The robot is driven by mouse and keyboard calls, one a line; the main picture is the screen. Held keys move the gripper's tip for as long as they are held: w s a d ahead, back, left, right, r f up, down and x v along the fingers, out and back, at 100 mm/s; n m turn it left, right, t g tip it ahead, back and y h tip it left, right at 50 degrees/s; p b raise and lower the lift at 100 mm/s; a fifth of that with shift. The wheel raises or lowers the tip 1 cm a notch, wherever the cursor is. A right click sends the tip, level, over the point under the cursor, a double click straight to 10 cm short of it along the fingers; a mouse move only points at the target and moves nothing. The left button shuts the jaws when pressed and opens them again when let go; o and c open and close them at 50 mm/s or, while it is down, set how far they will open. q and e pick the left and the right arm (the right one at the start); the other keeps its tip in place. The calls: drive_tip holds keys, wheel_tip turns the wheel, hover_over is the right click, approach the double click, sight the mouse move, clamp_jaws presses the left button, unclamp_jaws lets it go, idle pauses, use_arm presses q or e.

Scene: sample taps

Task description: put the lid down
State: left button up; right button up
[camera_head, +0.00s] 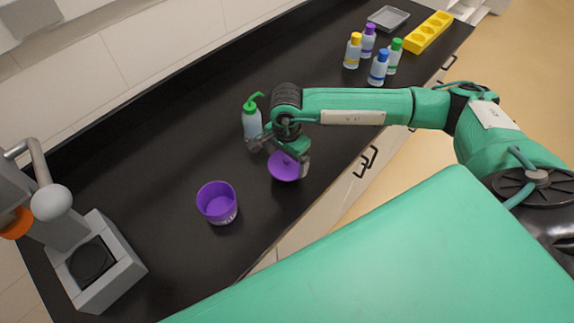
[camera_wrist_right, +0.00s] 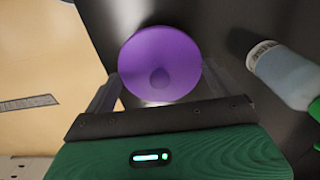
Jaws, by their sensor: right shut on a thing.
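The purple lid (camera_head: 283,168) is a round disc over the black counter, beside the purple pot. My right gripper (camera_head: 288,155) is shut on the lid from above. In the right wrist view the lid (camera_wrist_right: 160,63) fills the space between the two fingers of my right gripper (camera_wrist_right: 160,88). I cannot tell whether the lid touches the counter. The purple pot (camera_head: 217,203) stands open on the counter, to the left of the lid. My left gripper is not in view.
A wash bottle with a green nozzle (camera_head: 252,118) stands close behind my right gripper. A grey tap station (camera_head: 95,262) stands at the left. Several small capped bottles (camera_head: 378,68), a yellow rack (camera_head: 428,33) and a grey tray (camera_head: 388,18) are at the far end. Counter (camera_head: 165,165) is clear behind the pot.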

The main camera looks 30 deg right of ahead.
sight(287, 171)
drive_tip(key=shift+f, duration=0.9)
wheel_tip(287, 171, down, 4)
drive_tip(key=shift+r+p, duration=0.1)
drive_tip(key=shift+p, duration=0.8)
drive_tip(key=shift+f, duration=0.35)
drive_tip(key=shift+f, duration=0.1)
drive_tip(key=shift+f+b, duration=0.1)
drive_tip(key=shift+b, duration=0.25)
drive_tip(key=o, duration=0.6)
drive_tip(key=shift+o, duration=0.2)
